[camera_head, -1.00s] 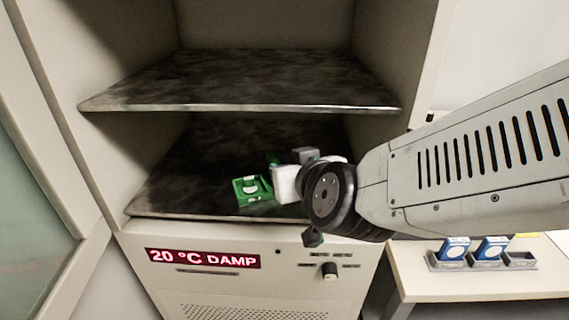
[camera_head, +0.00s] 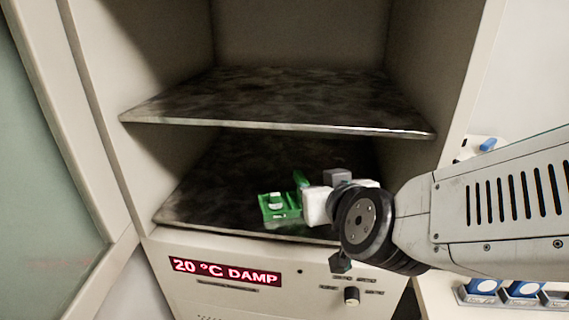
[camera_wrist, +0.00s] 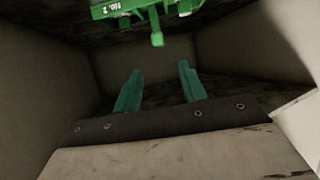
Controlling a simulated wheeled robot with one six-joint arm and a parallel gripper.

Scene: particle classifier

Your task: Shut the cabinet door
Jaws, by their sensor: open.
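The cabinet door (camera_head: 45,170) stands open at the left edge of the head view, a pale frame around a greenish glass panel. The cabinet's interior is open to view, with an upper shelf (camera_head: 270,105) and a lower shelf (camera_head: 205,195). A green box (camera_head: 279,207) marked No. 2 sits near the lower shelf's front edge; the wrist view shows it at the top (camera_wrist: 145,8). My gripper (camera_head: 299,180) is inside the opening beside the box, far right of the door. Its green fingers (camera_wrist: 160,68) are apart with nothing between them.
Below the shelves is a panel with a red display (camera_head: 225,271) reading 20 °C DAMP and a knob (camera_head: 351,296). At the right, a table with blue-and-white boxes (camera_head: 484,287) is partly hidden by my arm. The upper shelf is empty.

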